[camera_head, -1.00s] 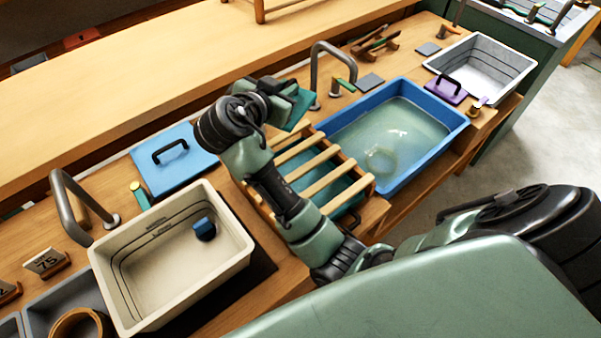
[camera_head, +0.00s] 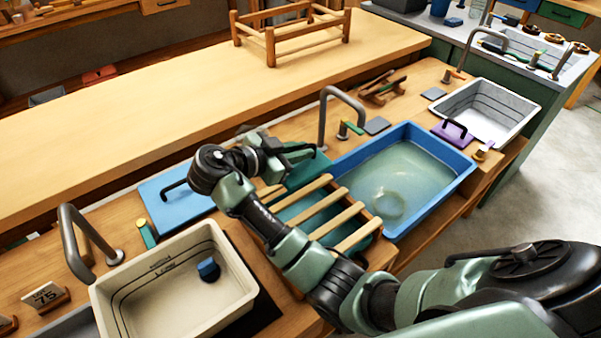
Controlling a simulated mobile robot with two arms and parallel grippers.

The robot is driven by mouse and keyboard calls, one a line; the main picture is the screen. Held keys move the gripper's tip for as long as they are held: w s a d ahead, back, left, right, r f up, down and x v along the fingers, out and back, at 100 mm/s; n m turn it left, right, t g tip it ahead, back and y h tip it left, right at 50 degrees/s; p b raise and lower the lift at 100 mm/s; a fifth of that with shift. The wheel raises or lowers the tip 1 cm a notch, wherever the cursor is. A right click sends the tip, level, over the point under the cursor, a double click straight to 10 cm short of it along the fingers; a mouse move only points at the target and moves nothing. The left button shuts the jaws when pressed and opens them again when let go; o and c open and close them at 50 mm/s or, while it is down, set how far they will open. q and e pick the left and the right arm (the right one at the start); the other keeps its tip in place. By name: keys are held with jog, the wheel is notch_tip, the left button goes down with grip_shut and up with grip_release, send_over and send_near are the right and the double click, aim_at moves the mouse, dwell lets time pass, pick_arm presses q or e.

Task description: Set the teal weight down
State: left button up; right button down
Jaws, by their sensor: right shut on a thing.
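The teal weight (camera_head: 312,166) is a flat teal slab, seen behind the slatted wooden rack (camera_head: 350,212). My right gripper (camera_head: 298,152) is shut on it at its upper left side. The wrist and forearm hide part of the weight and of the rack, and I cannot tell whether the slab touches anything below. More teal shows between and under the rack's slats. My left gripper is not in view.
A blue tub of water (camera_head: 455,170) stands right of the rack. A cream tub (camera_head: 180,300) with a small blue block (camera_head: 208,270) stands left. A blue slab with a handle (camera_head: 160,212) lies behind it. A tap (camera_head: 324,115) rises behind the weight.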

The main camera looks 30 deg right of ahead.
aim_at(300, 174)
notch_tip(300, 174, down, 8)
jog(key=shift+r, duration=0.15)
jog(key=c, duration=1.4)
grip_release()
jog(key=shift+c, duration=0.2)
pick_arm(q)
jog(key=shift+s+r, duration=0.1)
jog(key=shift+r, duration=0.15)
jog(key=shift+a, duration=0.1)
